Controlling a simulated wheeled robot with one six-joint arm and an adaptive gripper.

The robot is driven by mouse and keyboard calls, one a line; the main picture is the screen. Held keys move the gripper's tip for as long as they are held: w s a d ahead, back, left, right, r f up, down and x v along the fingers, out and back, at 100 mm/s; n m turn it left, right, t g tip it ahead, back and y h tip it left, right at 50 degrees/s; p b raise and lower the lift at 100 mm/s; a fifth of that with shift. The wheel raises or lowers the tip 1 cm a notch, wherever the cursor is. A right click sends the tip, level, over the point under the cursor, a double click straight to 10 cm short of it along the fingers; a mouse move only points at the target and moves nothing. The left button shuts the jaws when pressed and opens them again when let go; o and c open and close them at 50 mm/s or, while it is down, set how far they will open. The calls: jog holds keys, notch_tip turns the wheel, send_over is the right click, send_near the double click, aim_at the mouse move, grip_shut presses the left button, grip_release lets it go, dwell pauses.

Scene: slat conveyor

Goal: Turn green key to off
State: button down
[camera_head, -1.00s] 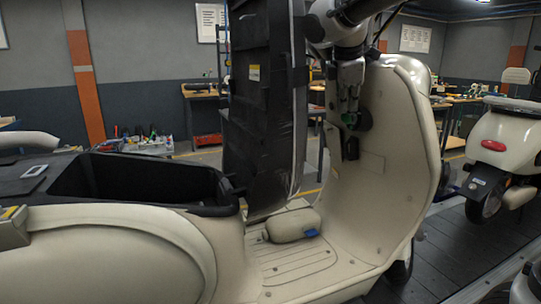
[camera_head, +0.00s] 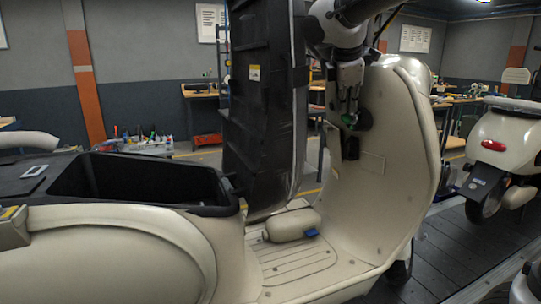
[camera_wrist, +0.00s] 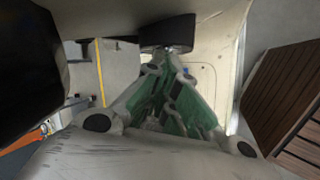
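In the wrist view my gripper's two fingers (camera_wrist: 166,70), with green inner faces, lean together toward the dark lock housing (camera_wrist: 168,33). The key cannot be told apart from the fingers there. Whether the fingers are closed on it is unclear, and so is the angle of the key.
A cream canister (camera_head: 291,225) lies on the scooter's footboard (camera_head: 295,265). An open black seat bin (camera_head: 140,180) is at left. Another scooter (camera_head: 500,150) stands at right on the slatted conveyor (camera_head: 450,250).

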jog(key=shift+w+a+f, duration=0.2)
jog(key=shift+w+f, duration=0.1)
jog(key=shift+f, duration=0.35)
dwell(1.1)
jog(key=v, duration=0.9)
jog(key=shift+d+r, duration=0.2)
jog(key=shift+d, duration=0.05)
dwell(0.5)
